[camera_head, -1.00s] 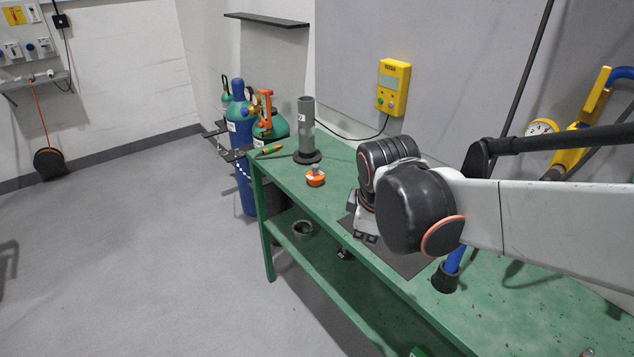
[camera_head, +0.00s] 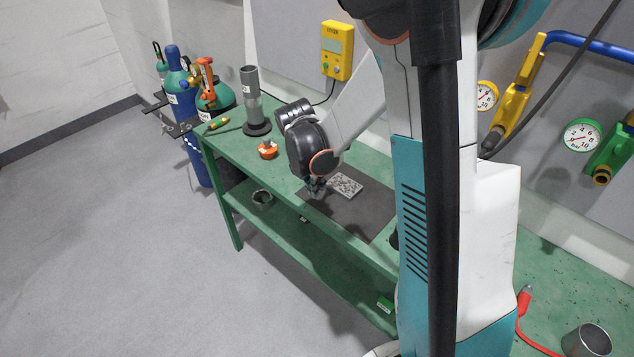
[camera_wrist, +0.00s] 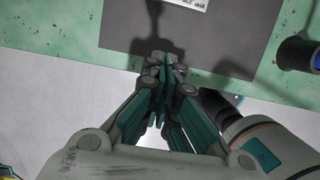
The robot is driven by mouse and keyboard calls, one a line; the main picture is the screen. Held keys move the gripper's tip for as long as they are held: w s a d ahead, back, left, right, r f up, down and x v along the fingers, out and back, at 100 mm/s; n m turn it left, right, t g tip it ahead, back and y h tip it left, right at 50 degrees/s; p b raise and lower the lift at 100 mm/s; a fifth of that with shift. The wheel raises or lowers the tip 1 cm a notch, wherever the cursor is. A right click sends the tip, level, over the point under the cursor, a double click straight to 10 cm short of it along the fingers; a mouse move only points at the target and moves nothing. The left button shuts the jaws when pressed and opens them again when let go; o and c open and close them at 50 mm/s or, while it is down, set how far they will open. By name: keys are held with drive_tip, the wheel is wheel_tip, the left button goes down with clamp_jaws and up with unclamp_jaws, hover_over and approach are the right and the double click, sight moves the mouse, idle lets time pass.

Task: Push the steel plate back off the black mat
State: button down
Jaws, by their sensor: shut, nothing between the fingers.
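The steel plate (camera_head: 345,185) is a small, flat, speckled grey rectangle lying on the black mat (camera_head: 367,218), near the mat's far left part. A strip of the plate shows at the top edge of the wrist view (camera_wrist: 188,3). The mat also shows in the wrist view (camera_wrist: 125,30). My gripper (camera_head: 317,190) is at the plate's left front side, low over the mat's front edge. In the wrist view my gripper (camera_wrist: 165,62) is shut and empty, its fingers pointing toward the plate, with a strip of mat visible between. I cannot tell its exact height.
The green bench (camera_head: 235,130) carries an orange-topped item (camera_head: 268,150) and a grey cylinder on a black base (camera_head: 252,105) left of the mat. A dark cup with blue (camera_wrist: 300,54) stands right of the mat in the wrist view. Gas bottles (camera_head: 180,95) stand beyond the bench's left end.

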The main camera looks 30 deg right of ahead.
sight(362, 172)
drive_tip(key=b+x, duration=0.2)
drive_tip(key=x, duration=0.5)
drive_tip(key=shift+f, duration=0.15)
drive_tip(key=d, duration=0.1)
drive_tip(key=w+d, duration=0.1)
drive_tip(key=d, duration=0.1)
drive_tip(key=shift+f, duration=0.1)
drive_tip(key=shift+w+d+b, duration=0.2)
drive_tip(key=shift+d+b, duration=0.1)
drive_tip(key=shift+d, duration=0.15)
drive_tip(key=w+d, duration=0.2)
drive_tip(key=d, duration=0.3)
drive_tip(key=w+d+b, duration=0.1)
drive_tip(key=d, duration=0.4)
drive_tip(key=w+d, duration=0.2)
drive_tip(key=d, duration=0.3)
drive_tip(key=shift+w+d, duration=0.15)
drive_tip(key=shift+w, duration=0.15)
